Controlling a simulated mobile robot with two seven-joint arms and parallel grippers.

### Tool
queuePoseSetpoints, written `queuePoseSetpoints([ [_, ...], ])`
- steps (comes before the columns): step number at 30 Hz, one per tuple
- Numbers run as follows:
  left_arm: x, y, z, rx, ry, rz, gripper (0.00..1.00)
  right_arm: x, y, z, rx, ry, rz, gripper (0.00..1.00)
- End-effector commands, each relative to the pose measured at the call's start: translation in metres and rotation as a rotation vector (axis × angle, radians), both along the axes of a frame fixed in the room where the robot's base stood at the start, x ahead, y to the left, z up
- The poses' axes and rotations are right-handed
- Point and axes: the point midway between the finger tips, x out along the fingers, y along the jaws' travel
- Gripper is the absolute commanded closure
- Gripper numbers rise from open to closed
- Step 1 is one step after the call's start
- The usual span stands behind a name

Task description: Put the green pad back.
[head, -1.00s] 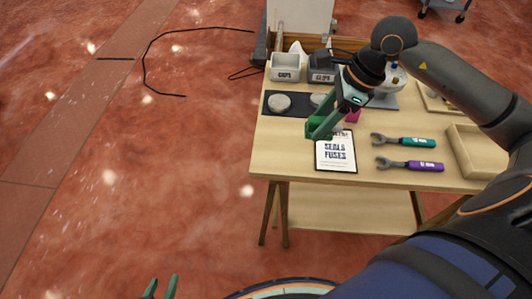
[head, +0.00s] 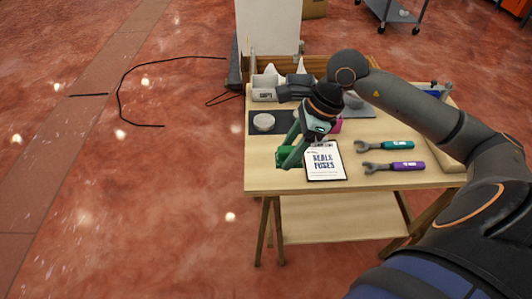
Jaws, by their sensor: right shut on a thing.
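My right gripper (head: 291,155) reaches down from the upper right and is shut on the pad. The fingers hide part of the pad. I cannot tell whether the pad touches the tabletop. My left gripper is not in view.
The "SEALS FUSES" card (head: 325,161) lies on the wooden table (head: 262,178). A dark mat with a round pale disc (head: 263,122) is behind the pad. Teal (head: 397,146) and purple (head: 408,166) wrenches lie to the right. Bins (head: 265,88) stand at the back.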

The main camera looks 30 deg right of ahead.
Motion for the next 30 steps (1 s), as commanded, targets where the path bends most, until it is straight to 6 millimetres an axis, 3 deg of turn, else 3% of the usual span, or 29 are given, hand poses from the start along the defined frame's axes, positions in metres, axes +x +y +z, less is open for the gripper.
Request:
queuePoseSetpoints([
  [7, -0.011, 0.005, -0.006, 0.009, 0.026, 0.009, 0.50, 0.053, 0.000, -0.022, 0.006, 0.000, 0.001, 0.91],
  [12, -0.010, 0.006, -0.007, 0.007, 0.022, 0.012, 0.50, 0.077, -0.002, -0.057, 0.004, 0.002, 0.001, 0.91],
  [23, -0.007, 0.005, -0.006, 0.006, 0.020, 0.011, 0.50, 0.097, -0.004, -0.081, 0.000, 0.000, 0.001, 0.91],
  [30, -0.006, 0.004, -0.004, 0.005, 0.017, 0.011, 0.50, 0.097, -0.004, -0.111, 0.001, 0.002, 0.001, 0.91],
])
